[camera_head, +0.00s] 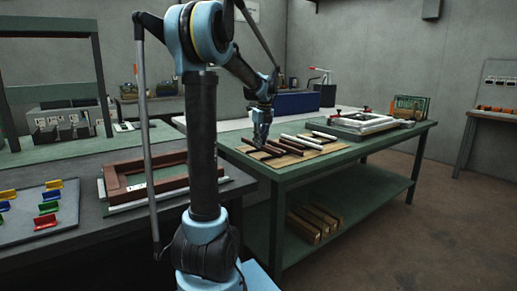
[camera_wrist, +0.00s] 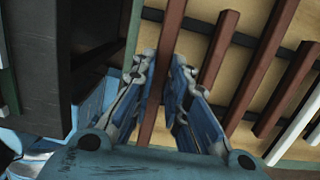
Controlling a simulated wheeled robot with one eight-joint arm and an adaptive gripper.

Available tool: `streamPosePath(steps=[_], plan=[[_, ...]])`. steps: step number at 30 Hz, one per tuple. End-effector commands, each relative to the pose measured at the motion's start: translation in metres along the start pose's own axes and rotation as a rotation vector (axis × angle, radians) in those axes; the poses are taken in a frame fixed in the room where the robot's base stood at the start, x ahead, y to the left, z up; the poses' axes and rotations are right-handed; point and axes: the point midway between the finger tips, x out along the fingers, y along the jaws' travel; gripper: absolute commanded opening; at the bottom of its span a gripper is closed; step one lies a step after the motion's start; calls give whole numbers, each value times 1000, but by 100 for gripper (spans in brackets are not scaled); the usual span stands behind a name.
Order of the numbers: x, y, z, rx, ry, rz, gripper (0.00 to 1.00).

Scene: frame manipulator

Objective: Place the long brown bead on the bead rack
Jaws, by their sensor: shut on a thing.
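A long brown bead (camera_wrist: 169,38) runs between the fingers of my gripper (camera_wrist: 160,66) in the wrist view. The fingers are shut on it; their lower parts hide some of it. In the head view my gripper (camera_head: 262,137) is low over the left end of the bead rack (camera_head: 322,149), a tan board with dark cross rails. I cannot tell whether the held bead touches the rails. Other brown beads (camera_wrist: 253,68) lie side by side across the rails to the right, with a pale one (camera_wrist: 296,130) beyond them.
The rack is on a green table (camera_head: 352,153); a pale frame (camera_head: 362,122) stands at its far right. A brown frame (camera_head: 122,190) lies on the left bench, near coloured clamps (camera_head: 47,207). Wooden blocks (camera_head: 312,222) sit on the lower shelf.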

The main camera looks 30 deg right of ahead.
Motion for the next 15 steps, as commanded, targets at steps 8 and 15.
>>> streamPosePath(steps=[8,15], plan=[[26,0,-4,-1,0,0,0],[26,0,-4,-1,1,0,35]])
